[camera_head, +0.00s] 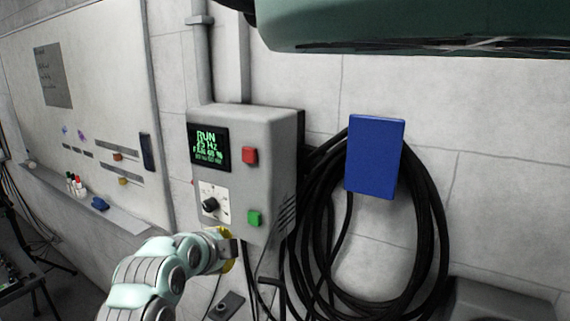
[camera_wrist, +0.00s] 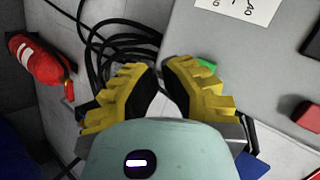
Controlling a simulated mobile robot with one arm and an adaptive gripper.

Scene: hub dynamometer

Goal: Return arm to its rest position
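My arm reaches in from the bottom of the head view. My gripper (camera_head: 230,250) is low in front of the grey control box, near its lower edge. In the wrist view its two yellow fingers with black pads (camera_wrist: 161,72) have their tips close together, with nothing visible held between them. The control box (camera_head: 262,130) is on the wall. Its display (camera_head: 208,147) reads RUN and 25 Hz. It carries a red button (camera_head: 250,156), a black knob (camera_head: 210,204) and a green button (camera_head: 254,218). The green button (camera_wrist: 207,65) partly shows behind the right finger.
Coiled black cables (camera_head: 430,240) hang right of the box, behind a blue panel (camera_head: 375,157). A whiteboard (camera_head: 100,70) is at left. A dark green body (camera_head: 420,25) overhangs at top. A red extinguisher (camera_wrist: 38,62) shows in the wrist view.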

